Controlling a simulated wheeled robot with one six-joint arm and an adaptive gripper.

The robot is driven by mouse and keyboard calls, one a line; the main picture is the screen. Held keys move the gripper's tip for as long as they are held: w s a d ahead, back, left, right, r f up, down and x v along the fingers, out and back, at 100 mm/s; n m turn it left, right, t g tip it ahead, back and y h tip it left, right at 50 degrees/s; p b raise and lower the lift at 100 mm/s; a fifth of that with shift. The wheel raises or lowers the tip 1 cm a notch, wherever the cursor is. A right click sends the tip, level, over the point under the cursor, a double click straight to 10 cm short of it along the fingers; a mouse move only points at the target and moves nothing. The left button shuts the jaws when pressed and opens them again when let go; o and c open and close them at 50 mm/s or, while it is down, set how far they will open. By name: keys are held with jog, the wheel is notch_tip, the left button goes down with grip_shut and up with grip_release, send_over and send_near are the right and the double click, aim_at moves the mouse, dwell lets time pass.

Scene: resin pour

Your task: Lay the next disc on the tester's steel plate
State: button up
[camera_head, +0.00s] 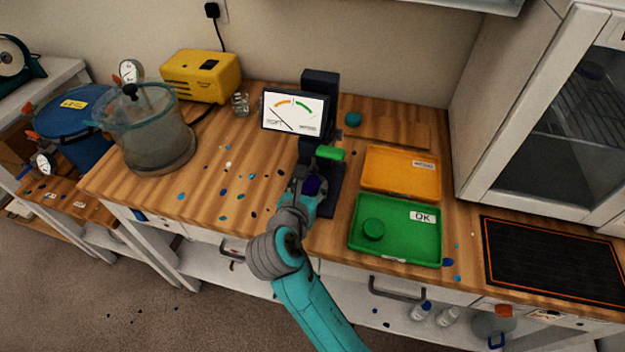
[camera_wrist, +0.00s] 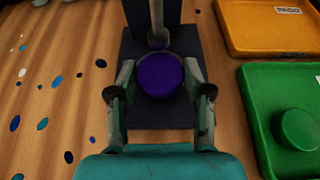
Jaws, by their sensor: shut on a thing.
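A purple disc (camera_wrist: 160,76) sits between the two fingers of my gripper (camera_wrist: 160,84), which is shut on it. The disc is over the tester's dark base plate (camera_wrist: 160,116); I cannot tell whether it touches it. In the head view the disc (camera_head: 312,185) is partly hidden by my gripper (camera_head: 306,188). The tester (camera_head: 320,95) stands upright at the back, with a dial screen (camera_head: 293,112) and a green handle (camera_head: 330,153). Its plunger (camera_wrist: 158,38) is just behind the disc in the wrist view.
A green OK tray (camera_head: 400,208) holds a green disc (camera_head: 373,229). An orange tray (camera_head: 400,172) behind it looks empty. A teal disc (camera_head: 353,118) lies near a wooden board (camera_head: 400,133). A glass vacuum pot (camera_head: 150,135) and yellow pump (camera_head: 202,75) stand left. Resin spots dot the worktop.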

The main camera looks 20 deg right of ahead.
aim_at(312, 181)
jog(key=shift+w+d, duration=0.9)
jog(key=shift+w, duration=0.3)
jog(key=shift+f, duration=0.75)
jog(key=shift+f, duration=0.15)
jog(key=o, duration=1.2)
jog(key=v, duration=1.2)
